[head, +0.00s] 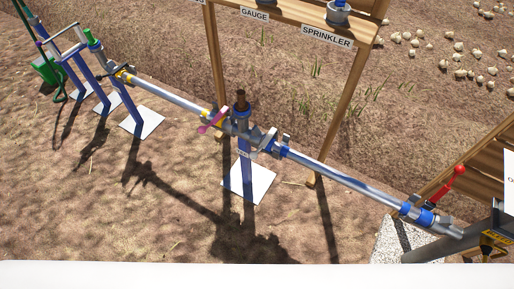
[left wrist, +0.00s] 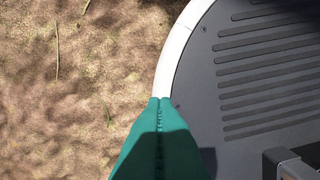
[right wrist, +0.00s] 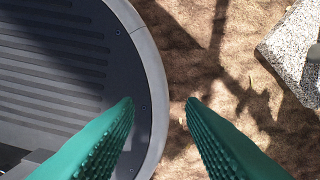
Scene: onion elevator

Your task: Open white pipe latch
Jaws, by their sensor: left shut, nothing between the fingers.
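A grey metal pipe (head: 335,174) with blue fittings runs from upper left to lower right in the head view. A pink lever (head: 213,121) and a brown knob (head: 241,99) sit near its middle, and a red handle (head: 456,179) stands at its right end. A pale whitish bar (head: 66,34) shows at the far upper left; I cannot tell whether it is the white latch. My left gripper (left wrist: 160,101) is shut and empty in the left wrist view. My right gripper (right wrist: 159,103) is open and empty in the right wrist view. Neither gripper shows in the head view or touches the pipe.
A wooden frame (head: 345,98) with GAUGE and SPRINKLER signs stands behind the pipe. Blue posts stand on white plates (head: 260,184). A green can (head: 47,70) is at far left. A speckled slab (head: 390,240) lies below the red handle. Bare ground lies before the pipe.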

